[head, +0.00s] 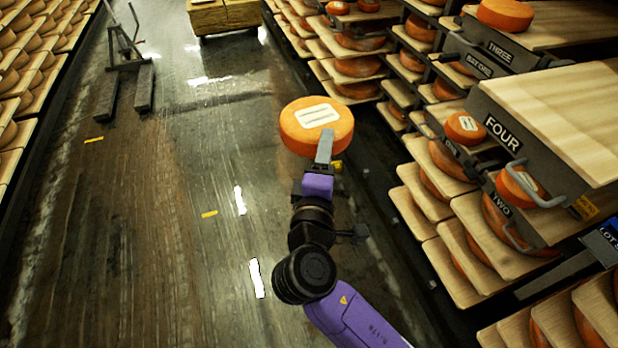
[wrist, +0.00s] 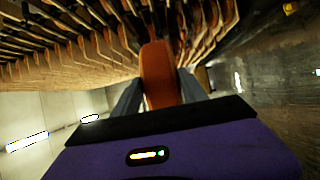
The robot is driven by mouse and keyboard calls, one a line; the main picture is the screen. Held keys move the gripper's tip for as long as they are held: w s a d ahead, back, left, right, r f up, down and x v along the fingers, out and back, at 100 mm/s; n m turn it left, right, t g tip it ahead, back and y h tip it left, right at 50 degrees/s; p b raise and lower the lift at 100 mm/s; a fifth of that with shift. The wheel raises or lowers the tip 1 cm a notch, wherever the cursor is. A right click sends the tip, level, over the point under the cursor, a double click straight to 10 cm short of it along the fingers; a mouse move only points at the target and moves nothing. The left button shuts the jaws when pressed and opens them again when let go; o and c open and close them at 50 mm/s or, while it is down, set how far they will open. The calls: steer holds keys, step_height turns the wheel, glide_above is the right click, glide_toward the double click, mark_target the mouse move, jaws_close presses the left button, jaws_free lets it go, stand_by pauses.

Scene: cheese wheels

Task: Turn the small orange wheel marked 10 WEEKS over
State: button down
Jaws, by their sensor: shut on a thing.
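An orange cheese wheel (head: 292,131) with a white label on its upward face is in my gripper (head: 324,148), held in the air over the aisle. The label print is too small to read. In the wrist view the wheel (wrist: 158,72) shows edge-on between the two grey fingers, which press on its flat faces. The gripper is shut on the wheel's near edge. One finger lies over the labelled face. The wheel's underside is hidden in the head view.
Shelving with boards of cheese stands close on the right, with a board marked FOUR (head: 503,135) jutting out. A small labelled wheel (head: 453,127) sits there.

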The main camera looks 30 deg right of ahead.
steer(key=s+d+r+m+g+h, duration=0.2)
steer(key=s+d+r+m+g, duration=0.2)
steer(key=s+r+m+g, duration=0.55)
steer(key=s+d+r+m+g+h, duration=0.2)
steer(key=s+d+r+m+g, duration=0.3)
steer(key=g, duration=0.7)
steer(key=shift+t, duration=0.25)
steer(key=shift+w+d+f+b+x, duration=0.2)
steer(key=shift+w+f+b+x, duration=0.45)
steer(key=shift+x, duration=2.6)
steer(key=shift+w+d+f+b+x, duration=0.3)
steer(key=shift+b+x, duration=0.75)
steer(key=shift+x, duration=2.2)
steer(key=shift+w+d+f+b+x, duration=0.1)
steer(key=shift+w+f+b+x, duration=0.4)
steer(key=shift+x, duration=2.75)
steer(key=shift+s+f+b, duration=0.15)
steer(key=shift+f+b, duration=0.2)
steer(key=shift+b, duration=0.1)
steer(key=c, duration=0.6)
jaws_free()
steer(key=shift+o, duration=0.2)
steer(key=b+v, duration=0.2)
steer(key=v, duration=0.6)
steer(key=shift+f, duration=0.15)
steer(key=shift+s, duration=0.1)
